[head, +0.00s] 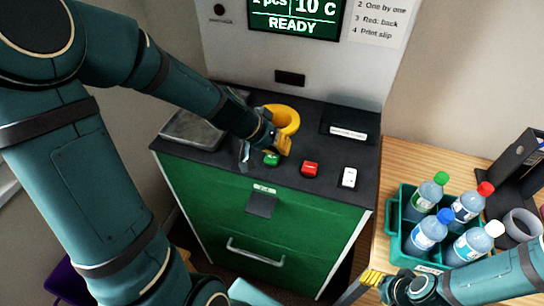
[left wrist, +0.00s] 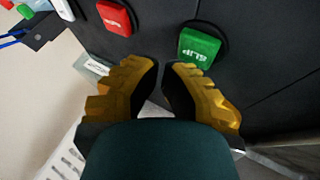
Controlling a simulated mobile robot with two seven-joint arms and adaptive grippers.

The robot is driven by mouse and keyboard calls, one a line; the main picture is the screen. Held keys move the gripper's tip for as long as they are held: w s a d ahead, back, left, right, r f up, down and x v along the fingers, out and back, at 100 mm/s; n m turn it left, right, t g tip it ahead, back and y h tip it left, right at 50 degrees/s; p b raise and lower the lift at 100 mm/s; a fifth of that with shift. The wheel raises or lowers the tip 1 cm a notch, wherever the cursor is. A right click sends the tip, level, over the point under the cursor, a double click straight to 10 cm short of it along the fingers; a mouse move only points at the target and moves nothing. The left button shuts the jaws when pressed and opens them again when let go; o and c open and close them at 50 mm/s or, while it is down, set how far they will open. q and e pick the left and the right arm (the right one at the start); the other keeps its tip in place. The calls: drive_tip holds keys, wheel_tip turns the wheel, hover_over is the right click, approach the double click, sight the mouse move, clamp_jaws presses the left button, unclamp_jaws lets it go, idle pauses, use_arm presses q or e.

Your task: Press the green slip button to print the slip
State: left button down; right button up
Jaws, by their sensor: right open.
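The green slip button (head: 271,160) sits on the dark top of the green-fronted machine, left of a red button (head: 309,169). In the left wrist view the green button (left wrist: 198,46), marked "SLIP", lies just beyond my fingertips and a little to the right. My left gripper (head: 272,149) is over the machine top, close to the green button; I cannot tell if it touches. In the left wrist view my left gripper (left wrist: 161,66) has its fingertips almost together, with nothing between them. My right gripper (head: 366,284) is at the lower right near the crate, open and partly cut off.
A white button (head: 349,177) is right of the red one. A yellow ring-shaped opening (head: 284,117) stands just behind my left gripper. A metal tray (head: 193,130) is at left. A teal crate (head: 394,216) of several bottles stands on the wooden table (head: 403,155). The screen (head: 296,17) reads READY.

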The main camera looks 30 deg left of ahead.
sight(278, 158)
use_arm(q)
drive_tip(key=shift+f+b, duration=0.4)
drive_tip(key=shift+b, duration=0.1)
drive_tip(key=shift+f+b, duration=0.55)
drive_tip(key=shift+b, duration=0.1)
idle(0.8)
drive_tip(key=shift+r, duration=0.1)
drive_tip(key=shift+r+p, duration=0.7)
drive_tip(key=shift+r, duration=0.2)
wheel_tip(278, 158, up, 5)
drive_tip(key=p, duration=0.4)
idle(0.4)
idle(0.5)
